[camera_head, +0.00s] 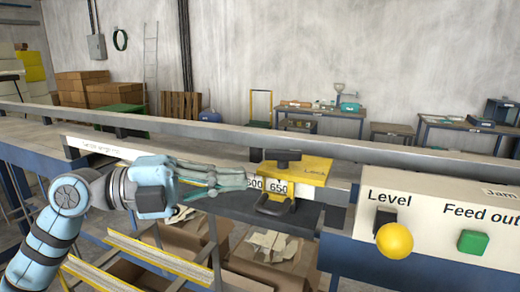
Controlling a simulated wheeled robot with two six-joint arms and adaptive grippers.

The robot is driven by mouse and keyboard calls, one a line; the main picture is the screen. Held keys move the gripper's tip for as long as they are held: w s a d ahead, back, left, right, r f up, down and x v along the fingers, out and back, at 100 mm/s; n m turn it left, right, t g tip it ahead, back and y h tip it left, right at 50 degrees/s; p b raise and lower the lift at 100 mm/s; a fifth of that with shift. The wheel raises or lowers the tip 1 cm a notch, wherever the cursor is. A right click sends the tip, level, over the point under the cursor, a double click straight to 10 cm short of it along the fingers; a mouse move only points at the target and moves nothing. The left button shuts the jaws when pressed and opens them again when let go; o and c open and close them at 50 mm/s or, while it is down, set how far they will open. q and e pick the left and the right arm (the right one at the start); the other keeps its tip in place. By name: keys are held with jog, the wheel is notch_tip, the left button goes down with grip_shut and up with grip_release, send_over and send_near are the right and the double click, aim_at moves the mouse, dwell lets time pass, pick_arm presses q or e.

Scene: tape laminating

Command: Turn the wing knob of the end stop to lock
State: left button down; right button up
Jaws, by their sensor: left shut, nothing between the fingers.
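The end stop (309,170) is a yellow block on the rail at the front edge of the machine table. Its dark wing knob (283,156) stands on top, toward the block's left side. A dark handle (274,207) hangs at the block's front, below a white scale label reading 600 and 650. My left gripper (243,178) comes in from the left, its fingers shut and empty. The fingertips are just left of the end stop, slightly lower than the wing knob, and appear apart from the knob. My right gripper is not in view.
A control panel (440,200) with a yellow ball knob (394,239) and a green button (473,241) stands to the right. A long grey rail (200,130) runs behind the end stop. Open cardboard boxes (270,250) with paper lie below.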

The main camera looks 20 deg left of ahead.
aim_at(260, 168)
pick_arm(q)
jog(key=w+d+p, duration=0.2)
jog(key=w, duration=0.1)
jog(key=w+d+p, duration=0.1)
jog(key=w, duration=0.1)
jog(key=shift+w+d+r, duration=0.15)
jog(key=shift+d+r, duration=0.05)
jog(key=shift+w+a+f, duration=0.1)
jog(key=shift+w+a, duration=0.05)
jog(key=shift+w, duration=0.15)
jog(key=shift+a, duration=0.15)
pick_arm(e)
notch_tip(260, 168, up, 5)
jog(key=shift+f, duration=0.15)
pick_arm(q)
jog(key=w+a+b, duration=0.1)
jog(key=b, duration=0.3)
jog(key=shift+w, duration=0.3)
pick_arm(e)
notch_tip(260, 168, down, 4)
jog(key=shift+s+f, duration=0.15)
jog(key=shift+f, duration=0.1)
